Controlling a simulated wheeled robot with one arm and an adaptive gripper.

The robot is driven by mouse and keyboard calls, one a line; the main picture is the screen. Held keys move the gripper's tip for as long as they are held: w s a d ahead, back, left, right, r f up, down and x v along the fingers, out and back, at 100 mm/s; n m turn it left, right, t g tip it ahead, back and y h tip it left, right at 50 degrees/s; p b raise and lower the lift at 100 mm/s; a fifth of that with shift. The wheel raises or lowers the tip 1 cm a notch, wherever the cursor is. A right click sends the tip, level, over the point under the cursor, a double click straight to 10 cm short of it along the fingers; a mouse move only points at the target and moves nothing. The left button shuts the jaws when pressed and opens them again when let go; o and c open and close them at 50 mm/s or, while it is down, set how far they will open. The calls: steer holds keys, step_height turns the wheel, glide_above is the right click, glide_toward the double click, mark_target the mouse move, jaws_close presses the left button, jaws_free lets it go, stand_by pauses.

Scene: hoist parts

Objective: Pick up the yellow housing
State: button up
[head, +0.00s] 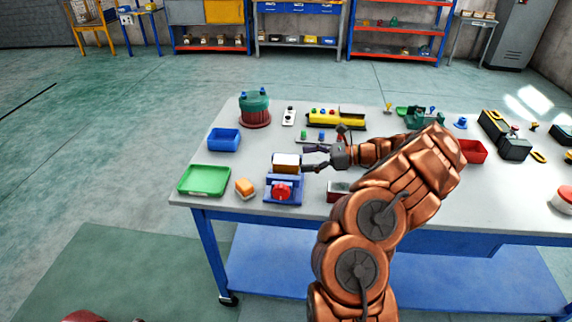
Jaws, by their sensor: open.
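My gripper (305,158) is open, its fingers pointing left over the table. Just left of the fingertips, a block with a cream face and yellow-brown edges (286,163) sits on a blue vice-like fixture (284,188) with a red round part on its front. I cannot tell whether the fingertips touch the block. A long yellow housing (351,124) with coloured buttons and a black end lies farther back, beyond my gripper. A small orange-yellow block (244,185) stands on a pale base left of the fixture. Which of these is the named housing is not certain.
A green tray (205,180) and blue bin (224,139) stand at the left of the table. A green-and-red motor-like part (255,110) is behind. A red bin (472,151) and a dark unit (505,135) are at right. My arm covers the table's middle right.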

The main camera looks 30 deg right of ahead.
mark_target(291, 159)
steer(key=p+x, duration=0.1)
steer(key=x, duration=0.2)
steer(key=shift+w+a+r, duration=0.15)
steer(key=shift+w+a, duration=0.05)
steer(key=shift+a, duration=0.1)
steer(key=shift+w+a+f+p, duration=0.25)
steer(key=shift+w+p, duration=0.05)
steer(key=c, duration=1.5)
